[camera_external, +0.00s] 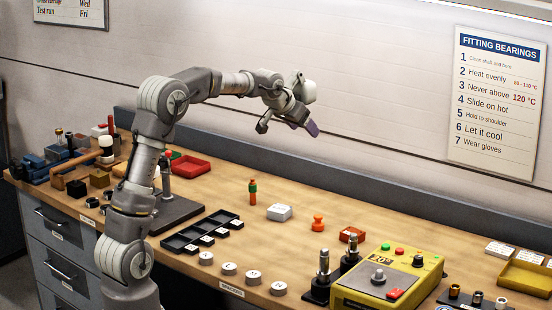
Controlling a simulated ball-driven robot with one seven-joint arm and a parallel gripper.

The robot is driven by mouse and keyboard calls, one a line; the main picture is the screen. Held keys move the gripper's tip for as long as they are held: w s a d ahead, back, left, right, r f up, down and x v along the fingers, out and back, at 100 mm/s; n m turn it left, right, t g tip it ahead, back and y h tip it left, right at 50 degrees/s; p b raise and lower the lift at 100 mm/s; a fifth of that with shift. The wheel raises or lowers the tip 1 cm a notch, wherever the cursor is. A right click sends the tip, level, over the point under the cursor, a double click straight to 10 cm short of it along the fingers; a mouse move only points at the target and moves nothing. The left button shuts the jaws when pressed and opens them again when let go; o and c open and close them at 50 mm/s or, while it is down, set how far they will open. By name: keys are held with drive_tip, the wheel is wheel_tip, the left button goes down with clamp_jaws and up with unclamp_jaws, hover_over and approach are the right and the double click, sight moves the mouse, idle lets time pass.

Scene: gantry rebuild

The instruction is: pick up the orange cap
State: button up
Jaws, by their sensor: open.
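A small orange knob-shaped piece (318,223), which looks like the orange cap, stands upright on the wooden bench (225,185), right of the middle. My gripper (288,127) hangs in the air above the back of the bench, up and to the left of the orange piece. Its fingers are spread and nothing shows between them. The gripper is clear of the bench and apart from everything on it.
A white block (279,212) and a green-and-orange cylinder (253,192) stand left of the orange piece. A red-orange box (352,234), dark posts (323,270) and a yellow control box (385,282) are to its right. A black divided tray (182,240) lies at the front left.

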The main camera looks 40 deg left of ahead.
wheel_tip(320, 180, down, 13)
drive_tip(key=w+d+g+p, duration=0.2)
drive_tip(key=w+g+p, duration=0.1)
drive_tip(key=g+p, duration=0.1)
hover_over(318, 216)
drive_tip(key=s, duration=0.2)
wheel_tip(318, 216, down, 9)
drive_tip(key=shift+m, duration=0.4)
drive_tip(key=b+x, duration=0.2)
drive_tip(key=x, duration=0.5)
drive_tip(key=shift+s+a+f+b, duration=0.15)
drive_tip(key=shift+a+f+b, duration=0.05)
drive_tip(key=shift+b, duration=0.1)
drive_tip(key=shift+r, duration=0.1)
drive_tip(key=c, duration=1.1)
